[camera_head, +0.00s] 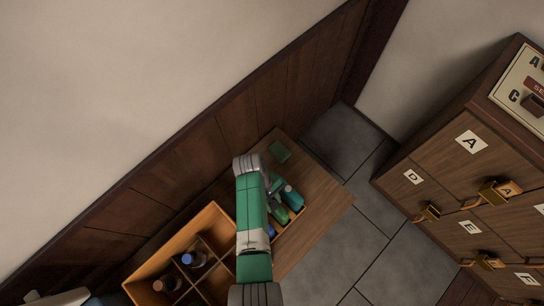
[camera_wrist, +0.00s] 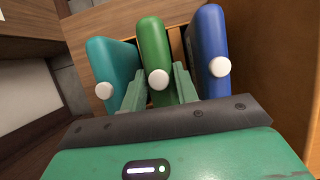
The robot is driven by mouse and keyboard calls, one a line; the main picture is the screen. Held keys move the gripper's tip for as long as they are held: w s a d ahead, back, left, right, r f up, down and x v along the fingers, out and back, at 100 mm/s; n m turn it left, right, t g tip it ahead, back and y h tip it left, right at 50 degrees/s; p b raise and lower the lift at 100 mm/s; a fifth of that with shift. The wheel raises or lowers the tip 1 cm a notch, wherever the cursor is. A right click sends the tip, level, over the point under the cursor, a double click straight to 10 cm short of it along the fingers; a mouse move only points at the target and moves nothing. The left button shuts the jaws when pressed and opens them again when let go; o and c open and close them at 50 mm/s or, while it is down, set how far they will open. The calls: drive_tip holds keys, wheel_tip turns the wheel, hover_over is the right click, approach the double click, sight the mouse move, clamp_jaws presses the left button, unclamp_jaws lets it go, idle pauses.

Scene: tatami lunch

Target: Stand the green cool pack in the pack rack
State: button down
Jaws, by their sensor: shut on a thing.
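The green cool pack (camera_wrist: 152,45) stands upright in the wrist view, with a white cap facing me. My gripper (camera_wrist: 159,88) is shut on it, one finger on each side. The green pack is between a teal pack (camera_wrist: 112,62) on its left and a blue pack (camera_wrist: 211,45) on its right. A wooden part of the pack rack (camera_wrist: 176,46) shows between the green and blue packs. The green pack also shows in the head view (camera_head: 281,214), partly behind my arm. Its lower end is hidden, so I cannot tell how deep it sits.
A wooden crate (camera_head: 180,236) with dividers holds bottles (camera_head: 194,259) left of my arm. Labelled drawers (camera_head: 450,170) stand at right, across a grey floor. The table's right end is clear.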

drive_tip(key=shift+f, duration=0.15)
drive_tip(key=shift+c, duration=1.8)
unclamp_jaws()
wheel_tip(320, 180, up, 7)
drive_tip(key=p, duration=0.7)
